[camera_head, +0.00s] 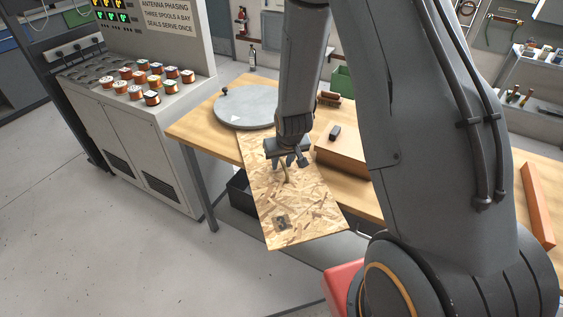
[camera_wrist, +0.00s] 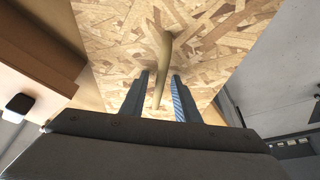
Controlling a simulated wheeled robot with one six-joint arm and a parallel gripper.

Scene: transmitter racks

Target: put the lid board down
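The lid board (camera_head: 300,205) is a flaky wood-chip panel. In the head view it lies across the table's front edge, its near end jutting out over the floor. I cannot tell how firmly the table bears it. It also fills the upper middle of the wrist view (camera_wrist: 215,45). My gripper (camera_head: 288,163) is over the board. In the wrist view its two fingers (camera_wrist: 160,75) stand apart on either side of the handle, with gaps showing, so it looks open around it.
The wooden table (camera_head: 195,127) carries a round grey disc (camera_head: 245,106) and a brown box (camera_head: 345,157) right of the board. A small dark patch (camera_head: 282,221) is on the board's near end. A cabinet with several copper spools (camera_head: 137,92) stands left. The floor at left is clear.

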